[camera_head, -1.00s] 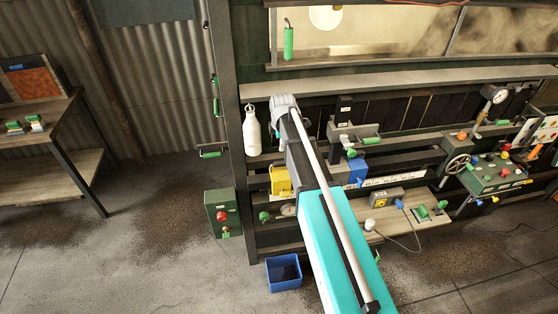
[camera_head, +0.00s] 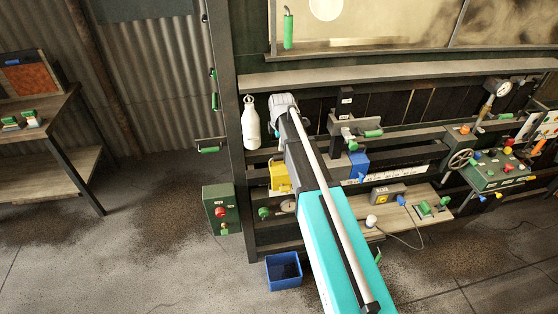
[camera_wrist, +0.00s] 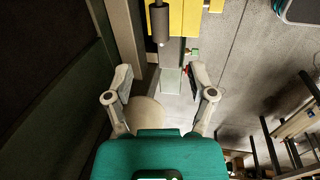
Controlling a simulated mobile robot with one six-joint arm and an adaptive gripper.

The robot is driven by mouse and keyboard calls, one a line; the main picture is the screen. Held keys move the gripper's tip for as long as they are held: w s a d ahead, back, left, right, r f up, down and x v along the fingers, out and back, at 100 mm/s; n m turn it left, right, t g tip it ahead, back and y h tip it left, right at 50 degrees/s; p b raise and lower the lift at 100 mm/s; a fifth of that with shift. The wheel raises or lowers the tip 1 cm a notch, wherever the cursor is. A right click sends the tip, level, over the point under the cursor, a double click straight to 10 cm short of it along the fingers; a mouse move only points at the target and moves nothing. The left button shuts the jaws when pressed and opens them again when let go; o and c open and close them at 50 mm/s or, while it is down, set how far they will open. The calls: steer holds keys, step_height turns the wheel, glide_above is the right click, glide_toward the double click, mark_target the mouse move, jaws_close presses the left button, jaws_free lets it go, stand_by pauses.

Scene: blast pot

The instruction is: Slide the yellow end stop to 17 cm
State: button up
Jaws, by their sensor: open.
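The yellow end stop (camera_head: 280,177) sits on the dark rail of the bench, left of my arm in the head view. A yellow block, seemingly the same stop, shows at the top of the wrist view (camera_wrist: 187,17), with a dark cylinder in front of it. My gripper (camera_wrist: 162,82) is open and empty in the wrist view, its fingers apart and short of the yellow block. In the head view my arm hides the gripper and part of the rail. A white scale strip (camera_head: 391,176) runs along the rail to the right; its numbers are too small to read.
A blue block (camera_head: 358,164) stands on the rail right of my arm. A green switch box (camera_head: 221,210) and a blue bin (camera_head: 284,271) are below. A panel with knobs (camera_head: 495,172) is at right.

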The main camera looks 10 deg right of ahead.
mark_target(279, 156)
steer(key=shift+w+f+b, duration=0.3)
steer(key=shift+f+b, duration=1.25)
steer(key=shift+f, duration=0.1)
steer(key=shift+w+f+b, duration=0.35)
steer(key=shift+f+b, duration=1.2)
steer(key=shift+f, duration=0.1)
steer(key=shift+w+f+b, duration=0.3)
steer(key=shift+f+b, duration=1.25)
steer(key=shift+f, duration=0.1)
jaws_close()
